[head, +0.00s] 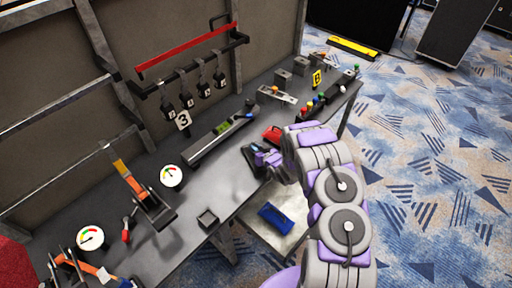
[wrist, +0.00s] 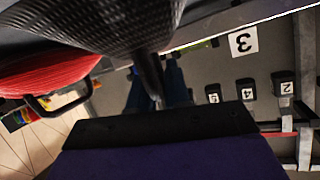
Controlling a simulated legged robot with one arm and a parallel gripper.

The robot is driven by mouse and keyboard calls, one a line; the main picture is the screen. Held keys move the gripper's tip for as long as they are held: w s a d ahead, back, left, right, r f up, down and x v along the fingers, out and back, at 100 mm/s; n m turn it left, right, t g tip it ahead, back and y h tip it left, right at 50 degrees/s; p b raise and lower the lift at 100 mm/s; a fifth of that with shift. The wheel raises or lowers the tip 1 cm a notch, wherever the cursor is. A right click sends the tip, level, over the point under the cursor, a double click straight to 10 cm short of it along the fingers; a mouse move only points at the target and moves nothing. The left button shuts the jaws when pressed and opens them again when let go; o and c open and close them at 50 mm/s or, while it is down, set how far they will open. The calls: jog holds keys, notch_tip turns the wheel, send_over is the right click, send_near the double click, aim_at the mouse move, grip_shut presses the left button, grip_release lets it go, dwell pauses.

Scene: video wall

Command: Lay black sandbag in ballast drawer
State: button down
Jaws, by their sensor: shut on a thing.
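My gripper (head: 254,160) is over the front edge of the grey bench (head: 225,170), near its middle. In the wrist view a black, woven-textured bag (wrist: 95,25) fills the top left, very close. Its dark strap comes down to my gripper (wrist: 158,105), which is shut on it. In the head view the black sandbag cannot be told from my dark gripper parts. Below the bench a pale, flat tray-like surface (head: 268,238), perhaps the ballast drawer, sticks out. A blue bag (head: 276,218) with a dark handle lies on it. My arm hides its right side.
A red bag (head: 271,134) sits on the bench just beyond my gripper; its handle shows in the wrist view (wrist: 60,100). Several numbered dark items (head: 203,88) hang from a rack. Patterned carpet lies right.

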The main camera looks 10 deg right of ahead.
jog(key=shift+r, duration=0.1)
jog(key=c, duration=1.1)
grip_release()
